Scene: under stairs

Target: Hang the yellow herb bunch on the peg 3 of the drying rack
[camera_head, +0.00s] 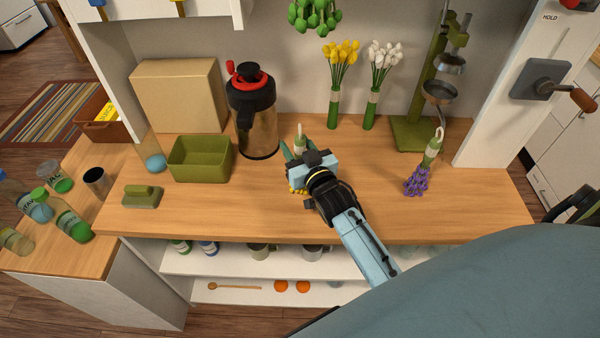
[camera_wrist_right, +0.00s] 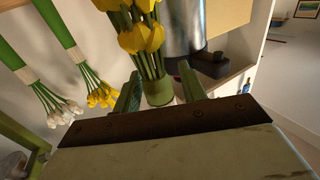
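A yellow herb bunch lies on the wooden counter, its yellow heads (camera_head: 297,191) showing below my right gripper (camera_head: 301,153) and a pale loop (camera_head: 299,130) above it. In the right wrist view, its green wrap (camera_wrist_right: 158,93) sits between the two green fingers of my right gripper (camera_wrist_right: 158,88), with small gaps on both sides, so the gripper looks open around it. A second yellow bunch (camera_head: 340,62) is upright by the back wall, beside a white one (camera_head: 384,62). The drying rack and its peg 3 cannot be made out. My left gripper is out of view.
A steel flask (camera_head: 257,120) and a green bin (camera_head: 200,160) stand left of the gripper. A purple bunch (camera_head: 417,180) lies to the right, near an olive stand (camera_head: 415,132). A green bunch (camera_head: 315,15) shows at the top. The front counter is mostly clear.

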